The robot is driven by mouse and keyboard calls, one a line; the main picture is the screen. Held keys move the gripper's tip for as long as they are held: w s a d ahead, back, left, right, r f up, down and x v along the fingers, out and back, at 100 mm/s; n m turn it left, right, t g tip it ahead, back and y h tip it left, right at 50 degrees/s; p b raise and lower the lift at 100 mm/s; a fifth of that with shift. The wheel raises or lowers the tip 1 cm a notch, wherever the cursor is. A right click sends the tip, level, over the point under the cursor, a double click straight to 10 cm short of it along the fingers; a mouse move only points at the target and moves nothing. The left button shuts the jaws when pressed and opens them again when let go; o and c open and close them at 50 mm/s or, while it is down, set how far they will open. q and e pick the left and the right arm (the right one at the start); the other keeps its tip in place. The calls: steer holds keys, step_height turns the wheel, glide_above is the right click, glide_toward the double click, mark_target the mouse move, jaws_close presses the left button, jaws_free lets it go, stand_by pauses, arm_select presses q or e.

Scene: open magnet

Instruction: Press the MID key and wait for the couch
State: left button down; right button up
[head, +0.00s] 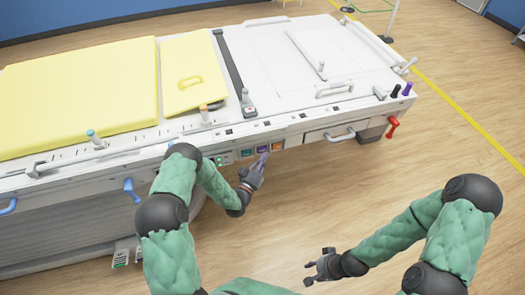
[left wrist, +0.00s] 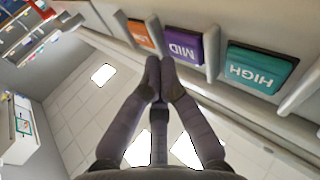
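The purple MID key (left wrist: 184,46) is on the side panel of the couch (head: 300,125), between the teal HIGH key (left wrist: 262,68) and an orange key (left wrist: 141,34). In the head view the purple key (head: 262,149) sits right at the tips of my left gripper (head: 261,160). My left gripper (left wrist: 160,61) has its fingertips together and empty, at the lower edge of the MID key. I cannot tell whether they touch it. My right gripper (head: 316,264) is open and empty, low over the floor, away from the couch.
A yellow mattress (head: 80,85) and yellow pad (head: 190,70) lie on the couch top. Blue handles (head: 131,190) and a red lever (head: 392,128) stick out from its side. The wooden floor (head: 455,150) to the right is clear.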

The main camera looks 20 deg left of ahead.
arm_select(q)
steer(key=shift+w, duration=0.1)
steer(key=shift+w+a+b, duration=0.2)
steer(key=shift+w+b, duration=0.1)
steer(key=shift+b, duration=0.05)
